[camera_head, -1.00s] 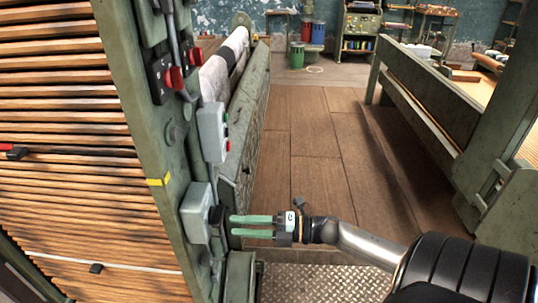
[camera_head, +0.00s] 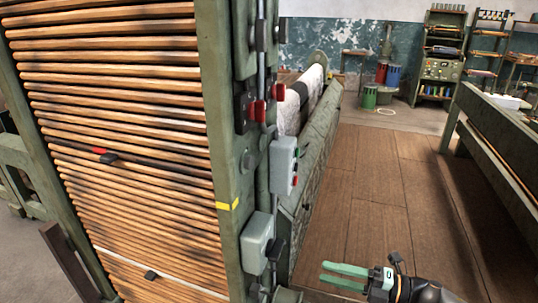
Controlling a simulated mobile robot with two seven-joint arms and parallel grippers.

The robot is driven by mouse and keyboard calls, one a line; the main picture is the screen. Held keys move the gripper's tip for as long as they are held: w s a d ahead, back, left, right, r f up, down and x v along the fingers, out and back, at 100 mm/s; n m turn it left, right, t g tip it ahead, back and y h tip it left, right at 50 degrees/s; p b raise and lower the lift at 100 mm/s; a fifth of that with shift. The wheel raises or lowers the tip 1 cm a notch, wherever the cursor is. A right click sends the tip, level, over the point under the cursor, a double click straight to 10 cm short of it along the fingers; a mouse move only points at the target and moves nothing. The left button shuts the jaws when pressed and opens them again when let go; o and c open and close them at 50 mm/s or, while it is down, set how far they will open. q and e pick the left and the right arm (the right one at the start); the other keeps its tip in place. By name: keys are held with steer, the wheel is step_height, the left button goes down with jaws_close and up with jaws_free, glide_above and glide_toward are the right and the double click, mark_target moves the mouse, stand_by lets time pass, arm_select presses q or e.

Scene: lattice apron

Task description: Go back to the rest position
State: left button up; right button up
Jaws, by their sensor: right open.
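My right gripper (camera_head: 343,277) shows at the bottom, right of centre, with two green fingers pointing left. The fingers are apart and nothing is between them. It is clear of the green machine post (camera_head: 233,200), to the right of the lower grey switch box (camera_head: 257,243) with its black knob. My left gripper is not in view.
The wooden slat lattice (camera_head: 130,130) fills the left side. The post also carries an upper grey box (camera_head: 283,165) with buttons and red knobs (camera_head: 260,110). A cloth roll (camera_head: 300,100) lies behind it. The plank floor (camera_head: 385,200) is open. A green beam (camera_head: 500,150) stands at right.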

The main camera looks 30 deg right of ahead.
steer(key=s+a+f+m+g+h+p, duration=0.1)
steer(key=s+a+f+m+h+p, duration=0.1)
steer(key=a+m, duration=0.4)
steer(key=s+a+f+m+g+h+p, duration=0.2)
steer(key=a+f+m, duration=0.4)
steer(key=m, duration=0.4)
steer(key=s+a+f+m+g+h+p, duration=0.1)
steer(key=s+a+f+m+h+p, duration=0.2)
steer(key=a+m, duration=0.4)
steer(key=shift+s+a+f+m+g+h+p, duration=0.15)
steer(key=shift+s+f+m+g+h+p, duration=0.15)
steer(key=shift+s+f+m+h, duration=0.5)
